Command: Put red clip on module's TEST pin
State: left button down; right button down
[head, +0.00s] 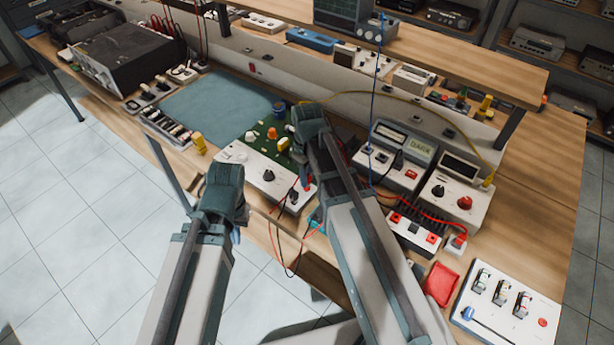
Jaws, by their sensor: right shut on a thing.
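The module looks to be the green circuit board (266,142) with orange and yellow parts, with a white-fronted panel (262,176) before it. I cannot make out the TEST label or pin. My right gripper (302,160) is over the right end of this board, shut on what seems to be the red clip; its wrist hides most of the fingers and clip. A red lead (276,228) hangs near it off the bench's front edge. My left gripper (226,196) is in front of the bench, left of the panel; its fingers are hidden.
A meter (399,150) and a supply with a red knob (459,189) stand right of my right arm. A red pouch (442,284) and a white switch panel (508,306) lie front right. The blue mat (215,103) has free room. A shelf runs behind.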

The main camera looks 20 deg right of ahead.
jog(key=shift+f+b, duration=0.7)
jog(key=shift+f, duration=0.1)
dwell(0.5)
jog(key=c, duration=0.7)
grip_release()
jog(key=shift+o, duration=0.2)
jog(key=shift+r, duration=0.15)
notch_tip(320, 180, up, 14)
jog(key=p, duration=1.3)
jog(key=shift+f+p, duration=0.2)
jog(key=shift+p, duration=0.2)
